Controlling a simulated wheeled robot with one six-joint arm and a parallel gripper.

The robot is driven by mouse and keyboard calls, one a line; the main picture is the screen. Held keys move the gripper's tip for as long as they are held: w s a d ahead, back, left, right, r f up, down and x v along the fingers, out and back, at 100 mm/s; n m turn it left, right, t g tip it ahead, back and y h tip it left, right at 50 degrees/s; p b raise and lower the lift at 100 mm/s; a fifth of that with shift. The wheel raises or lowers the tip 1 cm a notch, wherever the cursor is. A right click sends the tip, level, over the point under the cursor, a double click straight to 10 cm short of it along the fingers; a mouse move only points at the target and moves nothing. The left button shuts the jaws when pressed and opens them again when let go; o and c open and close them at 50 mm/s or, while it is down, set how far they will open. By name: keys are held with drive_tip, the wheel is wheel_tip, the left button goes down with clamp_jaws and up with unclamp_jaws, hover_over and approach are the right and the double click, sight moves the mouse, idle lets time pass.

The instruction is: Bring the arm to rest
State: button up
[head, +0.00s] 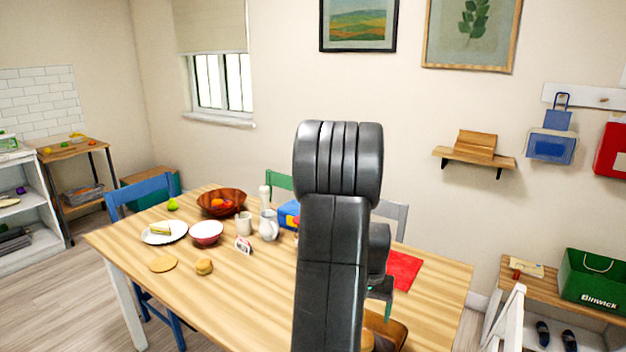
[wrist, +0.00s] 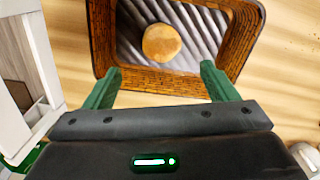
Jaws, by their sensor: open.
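In the wrist view my gripper (wrist: 160,88) is open, its two green fingers apart with nothing between them. It hangs above the near rim of a wooden tray (wrist: 100,40) with a grey ribbed inside. A round tan bun-like thing (wrist: 161,43) lies in the tray, beyond the fingertips. In the head view my dark arm stands bent in the middle of the picture, over the wooden table (head: 445,285). The arm hides part of the table, and the gripper's fingertips are hard to make out there.
The table holds a fruit bowl (head: 235,197), a white plate (head: 150,236), a red bowl (head: 206,233), a jug (head: 268,226) and a red mat (head: 403,268). Chairs stand around it, including a blue one (head: 146,190). A bench (head: 520,287) with a green bag (head: 592,280) is at right.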

wheel_tip(320, 180, down, 6)
drive_tip(key=shift+r+p, duration=0.1)
drive_tip(key=shift+p, duration=0.2)
drive_tip(key=shift+r+p, duration=1.5)
drive_tip(key=shift+r, duration=0.95)
drive_tip(key=shift+f, duration=0.1)
